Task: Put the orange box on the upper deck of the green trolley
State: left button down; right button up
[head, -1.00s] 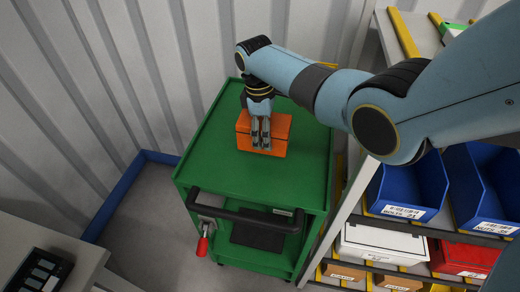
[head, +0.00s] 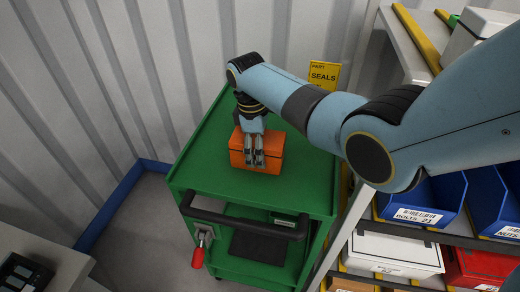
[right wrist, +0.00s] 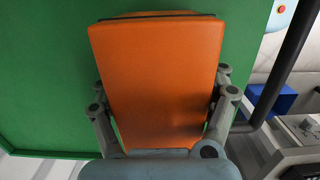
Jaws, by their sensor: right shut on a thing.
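The orange box (head: 274,147) is at the upper deck (head: 298,186) of the green trolley, near the deck's middle. I cannot tell whether it rests on the deck or hangs just above it. My right gripper (head: 255,158) reaches down over the box and is shut on it. In the right wrist view the orange box (right wrist: 158,75) lies between the two fingers of my right gripper (right wrist: 160,118), with the green deck (right wrist: 45,80) behind it. My left gripper is not in view.
A black handle (head: 245,220) and a red-tipped lever (head: 198,256) are at the trolley's near side. A rack with blue bins (head: 420,205), a white box (head: 390,250) and a red bin (head: 470,268) stands to the right. A corrugated wall (head: 90,90) is behind.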

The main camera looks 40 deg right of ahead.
jog(key=o, duration=1.6)
jog(key=r, duration=0.8)
jog(key=w+a+r, duration=0.1)
jog(key=r, duration=0.3)
jog(key=shift+p, duration=0.35)
